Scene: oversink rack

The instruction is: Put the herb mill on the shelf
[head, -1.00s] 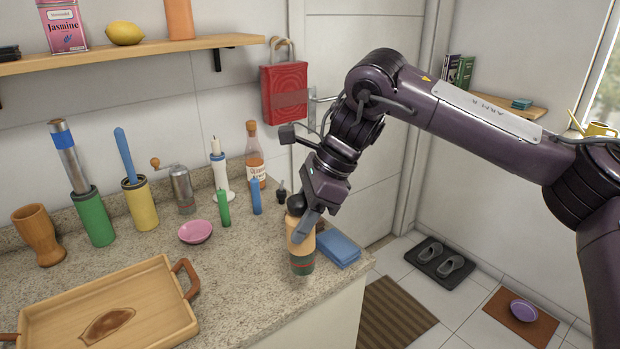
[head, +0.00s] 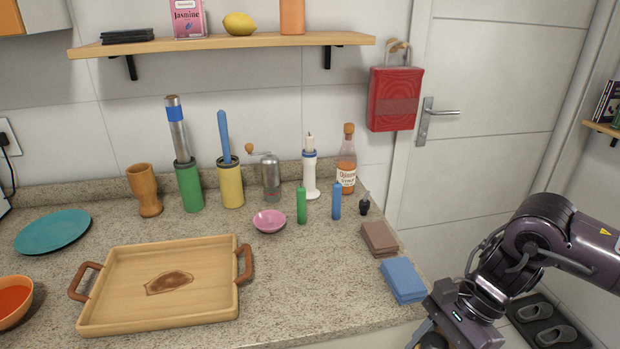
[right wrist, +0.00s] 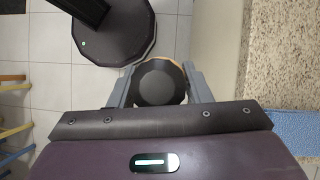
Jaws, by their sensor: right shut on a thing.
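My right gripper (right wrist: 158,92) is shut on the herb mill (right wrist: 160,80), which shows a round black top and a strip of light wood in the right wrist view. Floor tiles show below it, off the counter's edge. In the head view the right gripper (head: 428,332) is low at the bottom edge, right of the counter corner, and the mill is mostly cut off. The wooden wall shelf (head: 225,47) holds dark flat items (head: 127,35), a pink tin (head: 188,18), a lemon (head: 239,23) and an orange container (head: 292,16). Its right end is bare. My left gripper is not in view.
The counter holds a wooden tray (head: 100,318), a wooden cup (head: 145,190), green (head: 190,187) and yellow (head: 231,185) holders, a crank grinder (head: 270,177), a pink bowl (head: 268,220), a bottle (head: 346,165), and brown (head: 379,238) and blue (head: 403,280) folded cloths.

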